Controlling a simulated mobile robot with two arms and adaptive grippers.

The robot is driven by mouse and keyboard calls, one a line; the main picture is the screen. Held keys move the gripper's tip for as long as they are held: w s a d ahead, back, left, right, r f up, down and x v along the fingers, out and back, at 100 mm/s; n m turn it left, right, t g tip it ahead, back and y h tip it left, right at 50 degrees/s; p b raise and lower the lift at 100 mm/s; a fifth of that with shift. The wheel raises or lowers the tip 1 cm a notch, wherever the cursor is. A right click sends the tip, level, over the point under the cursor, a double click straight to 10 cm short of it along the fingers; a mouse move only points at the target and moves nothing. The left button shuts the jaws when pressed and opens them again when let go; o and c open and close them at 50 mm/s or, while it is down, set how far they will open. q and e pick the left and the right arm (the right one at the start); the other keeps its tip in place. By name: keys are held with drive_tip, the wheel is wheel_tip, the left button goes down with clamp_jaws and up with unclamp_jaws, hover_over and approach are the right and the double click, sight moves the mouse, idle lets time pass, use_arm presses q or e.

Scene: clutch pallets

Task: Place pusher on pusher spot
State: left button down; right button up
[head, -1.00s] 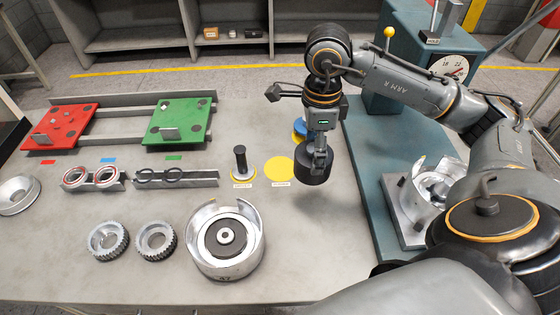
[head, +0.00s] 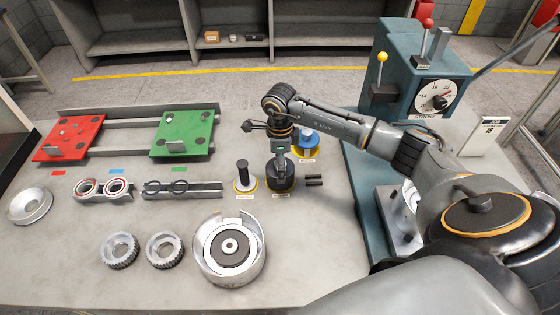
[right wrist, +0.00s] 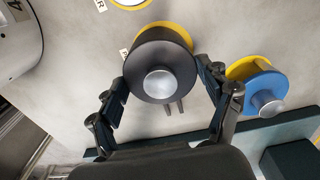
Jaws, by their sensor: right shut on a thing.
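The pusher (head: 283,184) is a dark cylinder; in the right wrist view (right wrist: 152,60) it shows a silver knob on its near face. My right gripper (head: 279,166) is shut on it, with a finger on each side in the right wrist view (right wrist: 163,92). The pusher is over the yellow pusher spot (right wrist: 182,31), and only a yellow rim shows around part of it. I cannot tell whether the pusher touches the spot. The spot's label is partly visible in front. My left gripper is not in view.
A black-handled tool (head: 242,174) stands just left and a blue and yellow part (head: 306,145) behind right. Two dark pins (head: 314,181) lie close right. A silver housing (head: 255,262) stands in front. The teal press (head: 430,75) is at right.

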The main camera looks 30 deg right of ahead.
drive_tip(key=shift+f, duration=0.45)
drive_tip(key=o, duration=1.3)
drive_tip(key=shift+r, duration=0.15)
drive_tip(key=shift+w+r, duration=0.1)
drive_tip(key=shift+r, duration=0.15)
wheel_tip(320, 180, up, 11)
drive_tip(key=b, duration=0.4)
drive_tip(key=shift+r, duration=0.2)
